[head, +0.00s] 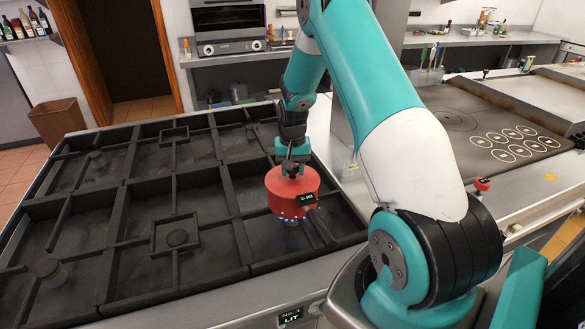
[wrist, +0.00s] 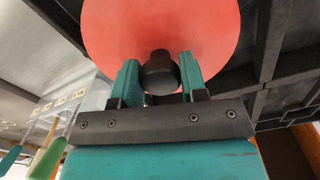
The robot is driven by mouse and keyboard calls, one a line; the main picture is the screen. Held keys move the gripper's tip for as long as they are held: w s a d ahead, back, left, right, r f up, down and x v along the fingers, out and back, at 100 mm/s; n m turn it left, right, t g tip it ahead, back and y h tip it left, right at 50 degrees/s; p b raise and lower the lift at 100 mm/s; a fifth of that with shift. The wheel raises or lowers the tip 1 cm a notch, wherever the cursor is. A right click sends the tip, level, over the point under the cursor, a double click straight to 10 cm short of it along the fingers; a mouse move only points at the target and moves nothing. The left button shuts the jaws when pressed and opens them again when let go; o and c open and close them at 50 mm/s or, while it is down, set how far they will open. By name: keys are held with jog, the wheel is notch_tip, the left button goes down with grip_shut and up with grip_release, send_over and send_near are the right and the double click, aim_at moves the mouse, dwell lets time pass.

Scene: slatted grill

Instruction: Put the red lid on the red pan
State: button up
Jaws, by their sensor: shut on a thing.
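The red pan (head: 290,207) stands on the slatted grill, at the right part of the grates, with small bluish-white lights at its base. A small dark display and a dark handle show on its near right side. The red lid (head: 291,178) is at the top of the pan, roughly level; I cannot tell whether it rests fully on the rim. It also shows in the wrist view (wrist: 110,35), where the pan is hidden. My gripper (head: 292,167) is above the lid, its two teal fingers in the wrist view (wrist: 160,80) shut on the lid's black knob (wrist: 159,72).
The dark grill (head: 85,235) has raised bars and several burner caps, mostly bare to the left. A counter with a hob (head: 500,130) lies to the right, behind my arm. A brown bin (head: 57,118) stands beyond the grill at left.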

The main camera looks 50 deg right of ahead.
jog(key=shift+f, duration=0.15)
jog(key=o, duration=1.2)
jog(key=shift+c, duration=0.2)
notch_tip(320, 180, up, 17)
jog(key=b, duration=0.5)
jog(key=shift+r, duration=0.2)
jog(key=shift+a, duration=0.1)
